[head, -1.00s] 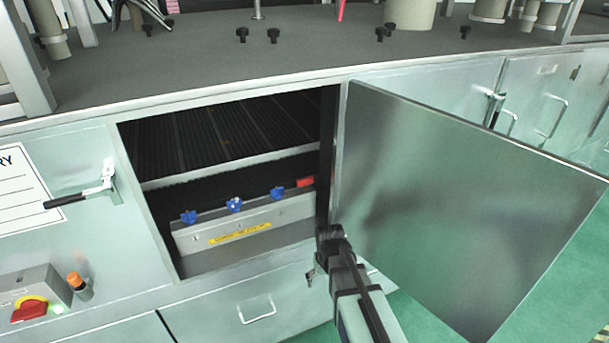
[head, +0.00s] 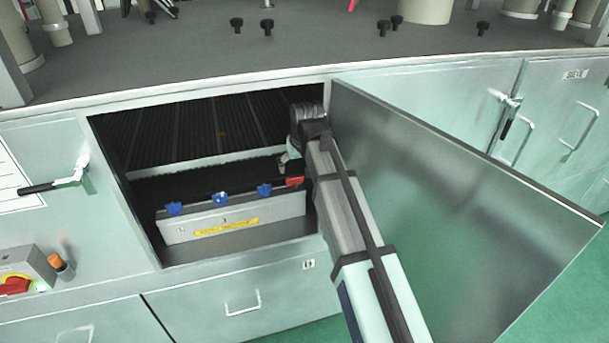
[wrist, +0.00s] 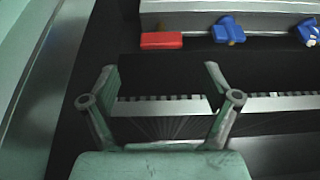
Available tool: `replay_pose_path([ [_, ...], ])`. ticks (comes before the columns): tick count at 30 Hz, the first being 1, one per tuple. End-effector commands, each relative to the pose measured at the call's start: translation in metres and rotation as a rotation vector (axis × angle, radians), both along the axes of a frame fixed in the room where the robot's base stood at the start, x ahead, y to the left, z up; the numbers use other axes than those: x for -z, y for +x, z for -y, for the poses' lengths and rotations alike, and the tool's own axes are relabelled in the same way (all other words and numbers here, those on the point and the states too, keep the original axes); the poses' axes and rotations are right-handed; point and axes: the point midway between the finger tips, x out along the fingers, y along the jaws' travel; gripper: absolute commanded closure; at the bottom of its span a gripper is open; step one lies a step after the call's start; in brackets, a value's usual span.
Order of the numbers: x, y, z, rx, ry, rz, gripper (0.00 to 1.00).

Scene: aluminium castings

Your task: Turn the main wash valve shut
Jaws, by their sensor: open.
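A grey valve box (head: 240,226) with a yellow label sits low inside the open cabinet. Along its top edge are a red flat handle (head: 294,181) at the right end and three blue handles, one of them (head: 264,190) nearest the red. No readable label shows which is the main wash valve. My gripper (head: 287,163) is inside the cabinet, just above and behind the red handle, partly hidden by my arm. In the wrist view my gripper (wrist: 160,82) is open and empty, its fingers apart from the red handle (wrist: 161,40), which lies beyond the fingertips.
The cabinet door (head: 450,210) stands open on the right, close beside my arm. The opening's left edge and top rim frame the space. A dark ribbed surface (head: 215,130) and a pale strip lie behind the valve box. A red switch (head: 15,285) is outside, lower left.

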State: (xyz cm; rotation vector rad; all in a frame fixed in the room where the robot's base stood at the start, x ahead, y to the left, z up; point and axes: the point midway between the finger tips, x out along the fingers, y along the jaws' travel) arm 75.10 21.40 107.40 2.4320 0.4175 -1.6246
Motion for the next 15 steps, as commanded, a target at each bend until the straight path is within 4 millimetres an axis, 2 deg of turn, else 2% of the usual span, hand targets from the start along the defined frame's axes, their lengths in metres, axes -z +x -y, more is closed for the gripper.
replay_pose_path([
  [15, 0.053, 0.021, -0.007, 0.001, 0.0, -0.002, 0.12],
])
